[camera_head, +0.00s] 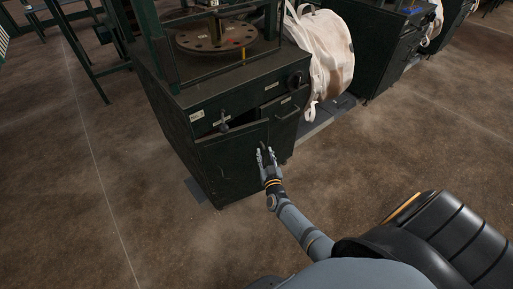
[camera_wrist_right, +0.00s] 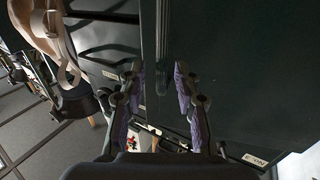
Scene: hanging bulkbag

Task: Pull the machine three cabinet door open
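The machine's dark green cabinet stands in the middle of the head view. Its cabinet door (camera_head: 230,160) is on the front, left of the drawers; a dark gap shows along its top edge, so it looks slightly ajar. The door also fills the right of the wrist view (camera_wrist_right: 240,70). A vertical door handle (camera_wrist_right: 163,45) shows there, ahead of and between my fingers. My right gripper (camera_head: 266,158) is at the door's right side. In the wrist view its purple-padded fingers (camera_wrist_right: 160,95) are apart, with nothing clearly held. My left gripper is not in view.
A drawer front (camera_head: 284,112) with a handle is right of the door. A white bulk bag (camera_head: 325,50) hangs right of the machine, and another dark cabinet (camera_head: 378,45) stands beyond it. The brown floor (camera_head: 120,190) in front and to the left is clear.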

